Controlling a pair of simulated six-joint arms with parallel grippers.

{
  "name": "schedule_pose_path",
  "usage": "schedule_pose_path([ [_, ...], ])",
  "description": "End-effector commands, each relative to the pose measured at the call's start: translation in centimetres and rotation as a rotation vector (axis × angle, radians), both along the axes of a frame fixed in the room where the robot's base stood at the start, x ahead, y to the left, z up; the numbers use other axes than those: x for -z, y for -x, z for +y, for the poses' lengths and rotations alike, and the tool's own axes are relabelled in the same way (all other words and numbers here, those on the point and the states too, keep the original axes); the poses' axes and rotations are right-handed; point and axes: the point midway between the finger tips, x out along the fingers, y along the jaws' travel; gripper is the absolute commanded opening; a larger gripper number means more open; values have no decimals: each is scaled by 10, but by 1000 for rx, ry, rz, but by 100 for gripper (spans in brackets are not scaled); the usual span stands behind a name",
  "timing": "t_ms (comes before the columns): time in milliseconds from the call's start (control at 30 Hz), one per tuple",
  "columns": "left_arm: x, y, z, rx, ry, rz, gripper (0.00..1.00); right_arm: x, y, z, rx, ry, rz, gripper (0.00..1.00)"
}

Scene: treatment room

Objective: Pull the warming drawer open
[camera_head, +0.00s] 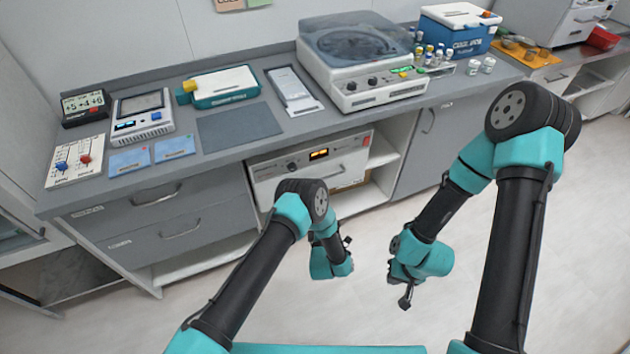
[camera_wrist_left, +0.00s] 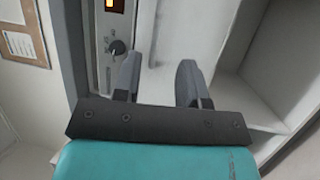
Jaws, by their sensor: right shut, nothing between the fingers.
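The warming drawer (camera_head: 265,172) is a white unit under the counter, with a lit orange display and a dark knob. Its front looks closed, and my left arm hides part of it. In the left wrist view, its panel (camera_wrist_left: 97,45) runs upright, with the knob (camera_wrist_left: 117,47) just left of the fingers. My left gripper (camera_head: 346,241) is in front of the unit; in the wrist view its two fingers (camera_wrist_left: 158,82) are apart, with nothing clearly held between them. I cannot tell whether they touch the front. My right gripper (camera_head: 405,298) is shut and empty, away from the drawer over the floor.
The grey counter (camera_head: 240,122) holds a centrifuge-like machine (camera_head: 360,60), a blue cooler box (camera_head: 458,28), small vials and a monitor device (camera_head: 142,115). Closed grey drawers (camera_head: 160,205) lie left of the unit, open shelves (camera_head: 380,150) to its right. The floor in front is clear.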

Motion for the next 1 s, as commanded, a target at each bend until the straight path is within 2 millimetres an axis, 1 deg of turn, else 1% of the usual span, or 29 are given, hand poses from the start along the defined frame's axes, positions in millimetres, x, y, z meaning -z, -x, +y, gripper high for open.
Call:
schedule_pose_path([
  [167, 0, -1, 0, 0, -1, 1, 38, 0, 0, 0, 0, 0, 0, 0],
  [367, -3, -15, 1, -1, 0, 1, 38, 0, 0, 0, 0, 0, 0, 0],
  [567, -8, -45, 3, -2, -1, 0, 38, 0, 0, 0, 0, 0, 0, 0],
  [1000, -22, -118, 6, -2, -1, 0, 38, 0, 0, 0, 0, 0, 0, 0],
])
